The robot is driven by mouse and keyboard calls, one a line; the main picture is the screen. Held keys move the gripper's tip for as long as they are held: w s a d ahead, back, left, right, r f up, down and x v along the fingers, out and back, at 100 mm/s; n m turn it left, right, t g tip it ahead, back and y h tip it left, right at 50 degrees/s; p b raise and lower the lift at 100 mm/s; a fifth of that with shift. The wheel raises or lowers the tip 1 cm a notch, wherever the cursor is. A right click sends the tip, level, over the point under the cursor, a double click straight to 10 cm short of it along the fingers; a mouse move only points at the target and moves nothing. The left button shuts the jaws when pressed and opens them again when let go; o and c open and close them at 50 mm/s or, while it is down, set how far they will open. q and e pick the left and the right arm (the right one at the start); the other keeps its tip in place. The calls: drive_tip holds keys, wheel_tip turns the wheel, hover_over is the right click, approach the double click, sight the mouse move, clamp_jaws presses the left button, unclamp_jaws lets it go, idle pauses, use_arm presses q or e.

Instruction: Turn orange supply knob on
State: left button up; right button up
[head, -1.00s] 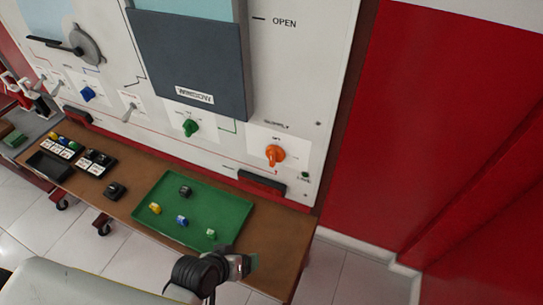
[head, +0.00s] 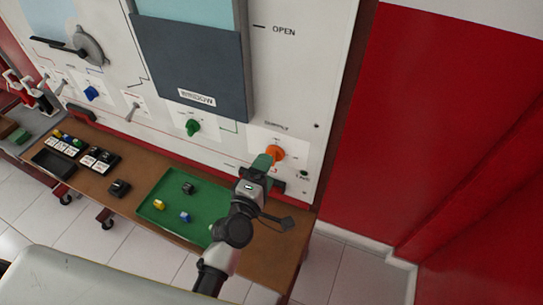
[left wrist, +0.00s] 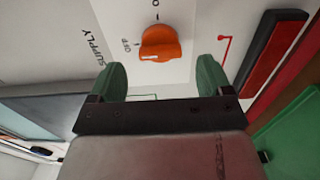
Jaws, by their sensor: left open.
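The orange supply knob (head: 275,153) is on the lower right of the white panel, under the word SUPPLY. In the left wrist view the knob (left wrist: 160,43) is just beyond the fingertips, roughly centred between them, with an OFF mark beside it. My left gripper (head: 263,162) is in front of the knob, at its lower left. In the left wrist view its green fingers (left wrist: 160,76) are spread apart with nothing between them. Contact with the knob does not show. My right gripper is not in view.
A green tray (head: 157,187) with small coloured blocks lies on the brown shelf (head: 265,262) below the panel. A red wall (head: 440,130) is at right.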

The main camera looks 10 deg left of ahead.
sight(278, 154)
use_arm(q)
drive_tip(key=shift+w+d, duration=0.25)
drive_tip(key=shift+w, duration=0.85)
drive_tip(key=shift+w+d, duration=0.2)
drive_tip(key=shift+w, duration=0.9)
drive_tip(key=shift+c, duration=0.3)
drive_tip(key=c, duration=0.9)
drive_tip(key=shift+o, duration=0.2)
drive_tip(key=shift+p, duration=0.3)
